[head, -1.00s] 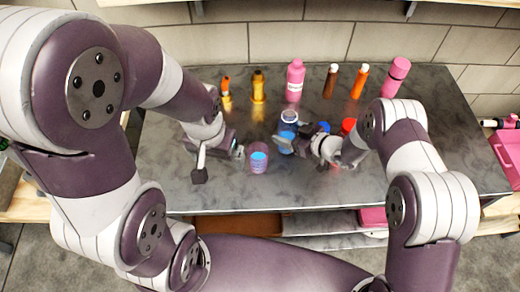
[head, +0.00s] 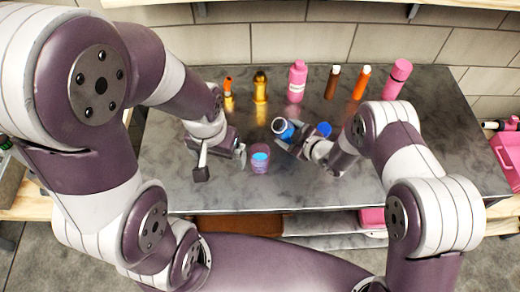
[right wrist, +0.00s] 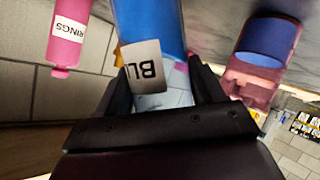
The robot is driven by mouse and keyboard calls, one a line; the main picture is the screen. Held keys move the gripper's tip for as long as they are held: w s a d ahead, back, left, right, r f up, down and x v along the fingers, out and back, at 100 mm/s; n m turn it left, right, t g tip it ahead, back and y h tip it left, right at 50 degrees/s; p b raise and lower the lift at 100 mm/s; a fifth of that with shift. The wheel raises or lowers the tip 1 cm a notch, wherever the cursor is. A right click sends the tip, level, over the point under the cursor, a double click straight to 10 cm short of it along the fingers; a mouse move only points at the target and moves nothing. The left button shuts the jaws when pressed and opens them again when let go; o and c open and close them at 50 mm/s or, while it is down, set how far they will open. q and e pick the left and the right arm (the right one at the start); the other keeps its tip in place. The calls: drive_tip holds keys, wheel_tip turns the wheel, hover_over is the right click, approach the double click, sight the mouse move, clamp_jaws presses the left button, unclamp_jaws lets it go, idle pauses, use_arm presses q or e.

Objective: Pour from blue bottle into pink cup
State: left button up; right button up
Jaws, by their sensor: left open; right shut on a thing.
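The blue bottle (head: 284,130) is held off the table by my right gripper (head: 293,144), shut on it. It leans toward the pink cup (head: 260,159). In the right wrist view, the bottle's blue body (right wrist: 158,25) and white label sit between the fingers. The cup stands upright on the table, with blue showing inside it. The cup also shows in the right wrist view (right wrist: 262,50), apart from the bottle. My left gripper (head: 241,156) is open, just left of the cup. I cannot tell whether it touches the cup.
A pink bottle (head: 297,82), an amber bottle (head: 260,87), a brown bottle (head: 333,82), an orange bottle (head: 361,82) and a pink capped bottle (head: 397,79) stand along the back of the grey table (head: 440,150). A blue object (head: 324,129) is near my right gripper. The front left is clear.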

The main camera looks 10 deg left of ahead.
drive_tip(key=shift+s+n+t, duration=0.2)
drive_tip(key=shift+n+t, duration=0.1)
drive_tip(key=shift+w+a+f+n+h, duration=0.15)
drive_tip(key=shift+w+f+n+h, duration=0.15)
drive_tip(key=shift+n+h, duration=0.1)
drive_tip(key=shift+s+d+n+t+b, duration=0.1)
drive_tip(key=shift+d+n+t+b, duration=0.2)
drive_tip(key=shift+t+b, duration=0.15)
drive_tip(key=shift+f+h, duration=0.2)
drive_tip(key=shift+h, duration=0.1)
drive_tip(key=shift+f+n+t, duration=0.15)
drive_tip(key=shift+n+t, duration=0.15)
drive_tip(key=shift+t, duration=0.05)
drive_tip(key=shift+w, duration=0.4)
drive_tip(key=shift+s+d+b, duration=0.15)
drive_tip(key=shift+d+b, duration=0.05)
drive_tip(key=shift+b, duration=0.1)
drive_tip(key=shift+w+a+n, duration=0.15)
drive_tip(key=shift+w+n, duration=0.05)
drive_tip(key=shift+n, duration=0.1)
drive_tip(key=shift+s, duration=0.15)
drive_tip(key=shift+d, duration=0.2)
